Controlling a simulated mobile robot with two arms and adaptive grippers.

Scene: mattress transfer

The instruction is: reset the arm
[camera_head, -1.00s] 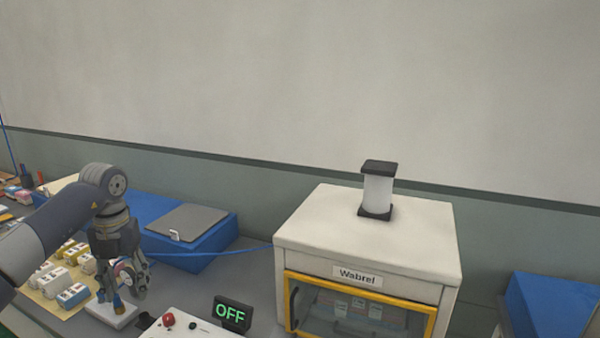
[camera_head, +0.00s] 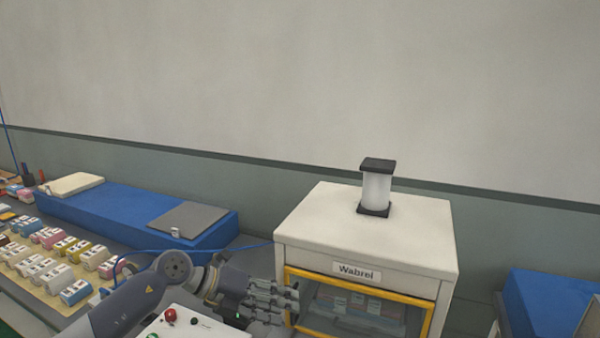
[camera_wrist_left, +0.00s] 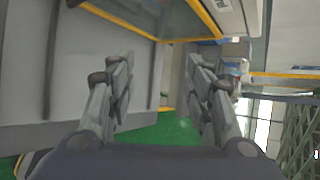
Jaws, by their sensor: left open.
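My left arm comes in from the lower left in the head view. Its gripper (camera_head: 272,303) is at the lower middle, in front of the left side of the white Wabrel cabinet (camera_head: 370,233). In the left wrist view the two fingers of this gripper (camera_wrist_left: 160,88) stand apart with nothing between them, over green floor. Whether the gripper touches the cabinet cannot be told. My right gripper is not in view.
A white control box (camera_head: 195,328) with a red button sits beneath the left arm. A blue case (camera_head: 130,217) lies behind, and a tray of several small boxes (camera_head: 30,275) is at the left. Another blue case (camera_head: 550,308) is at the right.

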